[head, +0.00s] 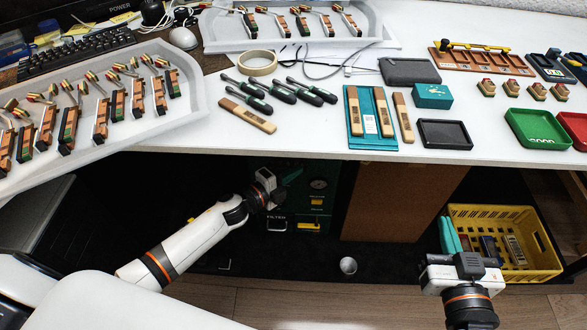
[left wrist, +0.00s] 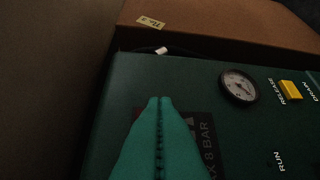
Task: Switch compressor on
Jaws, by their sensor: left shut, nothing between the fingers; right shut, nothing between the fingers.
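The dark green compressor (head: 325,210) stands in the shadow under the table. In the left wrist view its panel (left wrist: 125,85) carries a round gauge (left wrist: 239,86), a yellow part (left wrist: 291,89) beside the words RELEASE and DRAIN, and the word RUN at the lower right. A dark label ending in "8 BAR" (left wrist: 207,140) is partly hidden by my fingers. My left gripper (head: 294,176) is shut and empty, over the compressor; its teal fingers (left wrist: 160,100) lie left of the gauge. Contact cannot be told. My right gripper (head: 448,232) is shut and empty by the yellow crate's left side.
The white table (head: 330,140) overhangs the compressor and holds trays, screwdrivers and wooden parts. A brown board (head: 395,200) stands right of the compressor. The yellow crate (head: 535,270) holds small boxes. A small round metallic thing (head: 348,265) lies on the dark floor area.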

